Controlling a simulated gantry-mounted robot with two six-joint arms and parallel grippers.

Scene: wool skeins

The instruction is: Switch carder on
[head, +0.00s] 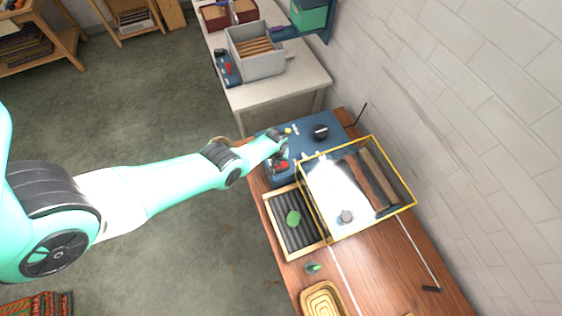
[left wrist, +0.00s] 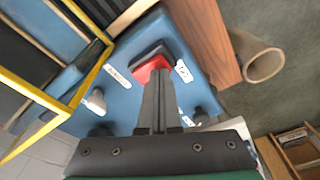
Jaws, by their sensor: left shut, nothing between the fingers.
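The carder has a blue control box (head: 308,150) on a wooden table, with a yellow-framed clear guard (head: 407,206) over its rollers. A red and black rocker switch (head: 281,166) is on the box, at the end near my arm; it also shows in the left wrist view (left wrist: 152,66). My left gripper (head: 281,153) is shut and empty above the box. In the left wrist view, its fingertips (left wrist: 158,73) overlap the lower part of the red side. I cannot tell whether they touch it. My right gripper is not in view.
A black knob (head: 320,131) and small buttons sit on the box. A ribbed feed tray (head: 270,206) with a green piece lies in front of the guard. A basket (head: 322,299) stands lower down. A second bench (head: 300,78) stands behind; a brick wall is at right.

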